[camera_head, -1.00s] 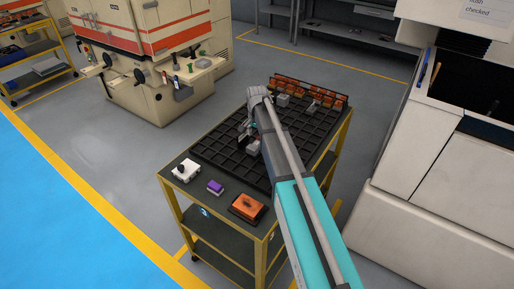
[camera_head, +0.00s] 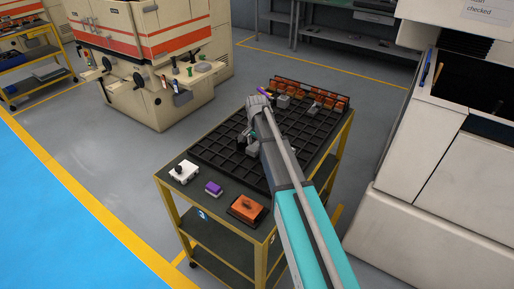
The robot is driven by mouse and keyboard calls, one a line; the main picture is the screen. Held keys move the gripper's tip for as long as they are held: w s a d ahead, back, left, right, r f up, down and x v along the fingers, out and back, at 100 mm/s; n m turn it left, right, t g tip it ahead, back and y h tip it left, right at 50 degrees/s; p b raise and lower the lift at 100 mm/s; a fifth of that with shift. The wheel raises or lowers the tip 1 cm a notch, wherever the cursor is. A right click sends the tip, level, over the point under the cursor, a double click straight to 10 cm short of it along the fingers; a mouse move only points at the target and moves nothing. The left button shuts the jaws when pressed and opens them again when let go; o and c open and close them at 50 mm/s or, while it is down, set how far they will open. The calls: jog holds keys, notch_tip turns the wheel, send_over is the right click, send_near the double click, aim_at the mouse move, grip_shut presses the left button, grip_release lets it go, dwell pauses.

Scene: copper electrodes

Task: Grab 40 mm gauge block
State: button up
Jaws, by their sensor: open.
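My gripper (camera_head: 248,137) is at the end of the arm, low over the black gridded tray (camera_head: 215,150) on the cart. The wrist and arm partly hide it, and its fingers are small and hard to make out. It is open. A grey block (camera_head: 252,149) is close by the fingers; I cannot tell whether they touch it. Another grey block (camera_head: 284,101) stands farther back in the tray. I cannot tell which block is the 40 mm gauge block, as no markings are readable.
Orange pieces (camera_head: 328,104) line the tray's far side. A white box (camera_head: 183,172), a purple block (camera_head: 213,188) and an orange-topped box (camera_head: 246,208) sit on the cart's near end. Beige machines (camera_head: 155,60) stand behind left, and a white machine (camera_head: 420,190) stands right.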

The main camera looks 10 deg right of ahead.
grip_shut()
dwell(0.5)
jog(key=shift+r, duration=0.2)
notch_tip(320, 180, up, 2)
jog(key=p, duration=0.2)
jog(key=shift+r+p, duration=0.15)
jog(key=shift+p, duration=0.25)
jog(key=s+r+p, duration=1)
jog(key=s, duration=0.4)
jog(key=shift+r, duration=0.15)
